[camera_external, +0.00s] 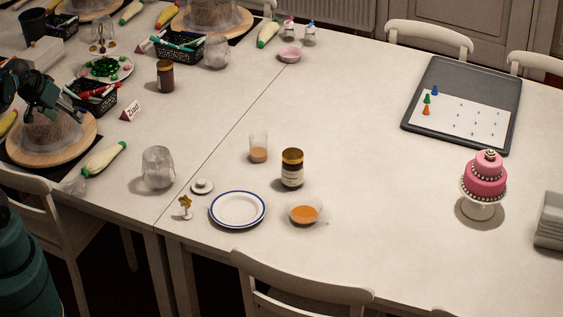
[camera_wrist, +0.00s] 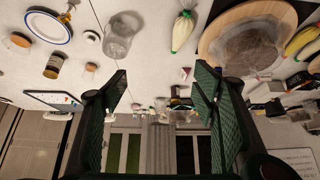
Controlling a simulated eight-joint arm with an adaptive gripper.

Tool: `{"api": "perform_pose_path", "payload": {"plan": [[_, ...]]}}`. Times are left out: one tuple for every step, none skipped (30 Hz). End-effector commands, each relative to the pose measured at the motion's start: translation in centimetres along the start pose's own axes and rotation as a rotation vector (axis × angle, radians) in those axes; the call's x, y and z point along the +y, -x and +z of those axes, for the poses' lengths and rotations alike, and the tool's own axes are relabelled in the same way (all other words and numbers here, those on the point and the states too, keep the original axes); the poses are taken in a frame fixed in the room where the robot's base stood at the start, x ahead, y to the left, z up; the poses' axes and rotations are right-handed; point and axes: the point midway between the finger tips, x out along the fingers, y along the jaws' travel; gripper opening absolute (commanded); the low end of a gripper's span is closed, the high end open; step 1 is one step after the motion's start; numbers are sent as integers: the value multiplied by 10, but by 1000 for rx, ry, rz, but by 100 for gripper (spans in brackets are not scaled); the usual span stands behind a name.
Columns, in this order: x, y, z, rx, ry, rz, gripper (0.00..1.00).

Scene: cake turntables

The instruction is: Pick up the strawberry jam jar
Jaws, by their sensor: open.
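Two dark jars with gold lids stand upright on the white table. One plain reddish-brown jar (camera_external: 165,77) is by the black baskets. The other jar (camera_external: 292,170) has a pale label and stands behind the plate; it also shows at left in the wrist view (camera_wrist: 53,67). The label is too small to read, so I cannot tell which holds strawberry jam. My gripper (camera_external: 42,100) is at the far left above the turntable, apart from both jars. In the wrist view its two green-padded fingers (camera_wrist: 163,85) are spread and nothing is held.
A turntable (camera_external: 88,145) with a wrapped cake, a piping bag (camera_external: 103,159), a black basket (camera_external: 92,106) and a name card (camera_external: 130,111) are near my gripper.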

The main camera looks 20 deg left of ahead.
Motion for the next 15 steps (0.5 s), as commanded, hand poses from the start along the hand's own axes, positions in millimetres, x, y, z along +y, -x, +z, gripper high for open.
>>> {"api": "perform_pose_path", "payload": {"plan": [[1, 0, -2, -1, -4, 2, 59], [2, 0, -3, -2, -6, 3, 59], [3, 0, -6, -4, -11, 5, 59], [4, -1, -8, -5, -15, 7, 59], [5, -1, -10, -7, -20, 10, 59], [7, -2, -14, -9, -28, 13, 59], [8, -2, -17, -11, -35, 16, 59], [10, -3, -20, -13, -43, 19, 59], [13, -4, -26, -16, -54, 24, 59], [15, -4, -29, -19, -62, 28, 59], [17, -5, -33, -22, -72, 33, 59], [21, -6, -39, -27, -86, 39, 59], [24, -7, -43, -30, -95, 44, 59], [26, -8, -48, -33, -105, 49, 59], [30, -10, -54, -37, -119, 55, 59]]}}
